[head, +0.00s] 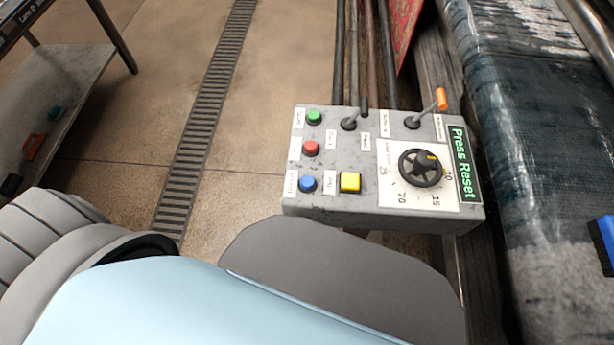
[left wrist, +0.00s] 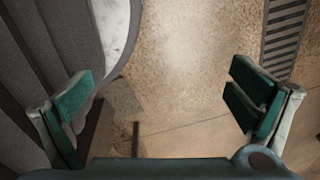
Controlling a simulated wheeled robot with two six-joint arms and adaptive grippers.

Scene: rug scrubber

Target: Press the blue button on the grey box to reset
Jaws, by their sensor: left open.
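The grey box (head: 340,210) stands in the middle right of the head view, with its button face turned up. The blue button (head: 308,184) is at its lower left, below a red button (head: 310,148) and a green button (head: 314,117). A yellow square button (head: 350,182) sits to the right of the blue one. The box's display (head: 463,165) reads "Press Reset". My left gripper (left wrist: 165,105) is open and empty above the floor in the left wrist view. The box is not in that view. Neither gripper's fingers show in the head view.
A black handwheel (head: 424,168), a black-tipped lever (head: 355,117) and an orange-tipped lever (head: 430,108) stick up from the box. A large dark wet roll (head: 530,120) lies to its right. A metal shelf (head: 60,90) stands at the left. A floor drain (head: 205,100) runs between.

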